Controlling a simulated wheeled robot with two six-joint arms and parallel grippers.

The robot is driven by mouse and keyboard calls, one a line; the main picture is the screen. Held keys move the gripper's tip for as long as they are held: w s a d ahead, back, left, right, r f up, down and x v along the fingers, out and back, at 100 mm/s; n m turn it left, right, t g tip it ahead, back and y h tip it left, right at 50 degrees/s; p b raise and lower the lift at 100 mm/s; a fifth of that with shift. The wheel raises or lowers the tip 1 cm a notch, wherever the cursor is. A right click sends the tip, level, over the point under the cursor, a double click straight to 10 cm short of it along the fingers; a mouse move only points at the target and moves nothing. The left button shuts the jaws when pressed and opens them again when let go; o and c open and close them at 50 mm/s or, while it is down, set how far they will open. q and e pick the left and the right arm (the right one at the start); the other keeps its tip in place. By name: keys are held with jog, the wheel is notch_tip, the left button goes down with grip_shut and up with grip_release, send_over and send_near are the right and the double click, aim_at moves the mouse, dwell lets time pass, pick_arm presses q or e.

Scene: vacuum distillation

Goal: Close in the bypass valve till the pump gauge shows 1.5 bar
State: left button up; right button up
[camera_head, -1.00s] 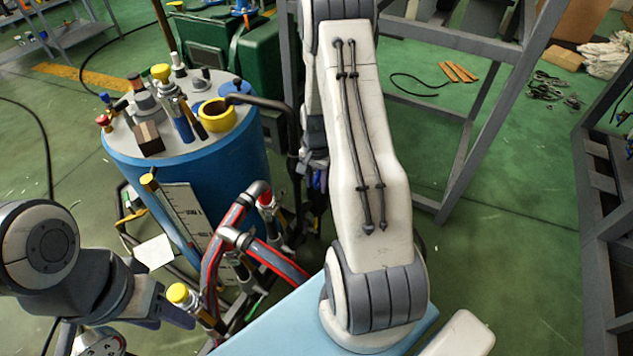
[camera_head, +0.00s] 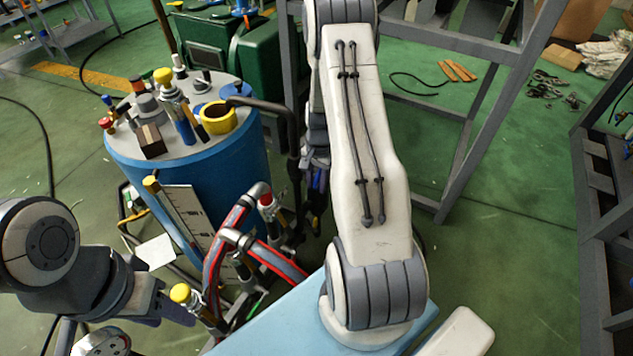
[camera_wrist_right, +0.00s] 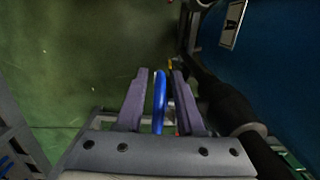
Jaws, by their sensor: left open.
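My right gripper (camera_wrist_right: 160,100) is open in the right wrist view, with a finger on each side of a narrow blue part (camera_wrist_right: 160,98), which looks like a valve handle seen edge-on. Narrow gaps show between it and the fingers. In the head view the right gripper (camera_head: 317,180) hangs beside the blue tank, partly hidden by my right arm. My left gripper (camera_head: 172,310) is open at the lower left, close to a yellow-capped fitting (camera_head: 181,293). A round dial (camera_head: 102,343) shows at the bottom left, partly cut off; its reading is not legible.
A blue tank (camera_head: 190,165) with fittings on its lid stands at the left. Red-striped pipes (camera_head: 222,245) rise between the grippers. A dark pipe (camera_wrist_right: 225,105) lies close to the right gripper. A grey frame (camera_head: 470,140) stands behind my right arm. The green floor at right is partly clear.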

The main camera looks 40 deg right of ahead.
aim_at(317, 174)
jog(key=shift+r, duration=0.1)
jog(key=r, duration=1)
jog(key=shift+w+d+r+p, duration=0.1)
jog(key=shift+w+d+p, duration=0.1)
jog(key=shift+d+p, duration=0.15)
dwell(2.0)
jog(key=shift+a+r, duration=0.15)
jog(key=shift+r, duration=0.05)
jog(key=s+a+r+n+p, duration=0.1)
jog(key=a+r+n+p, duration=0.1)
jog(key=a+r+n, duration=0.6)
jog(key=s+a+r+n+p, duration=0.15)
jog(key=a+r, duration=0.35)
jog(key=a, duration=0.8)
jog(key=s+a+r+n+p, duration=0.2)
jog(key=s+a+r+n, duration=0.2)
jog(key=s, duration=0.5)
jog(key=s+a+r+n+p, duration=0.2)
jog(key=s+a+r+n, duration=0.2)
jog(key=s+a+n, duration=0.3)
jog(key=s+a, duration=0.1)
jog(key=s, duration=0.1)
jog(key=shift+s+r, duration=0.2)
jog(key=shift+s, duration=0.1)
jog(key=shift+a, duration=0.1)
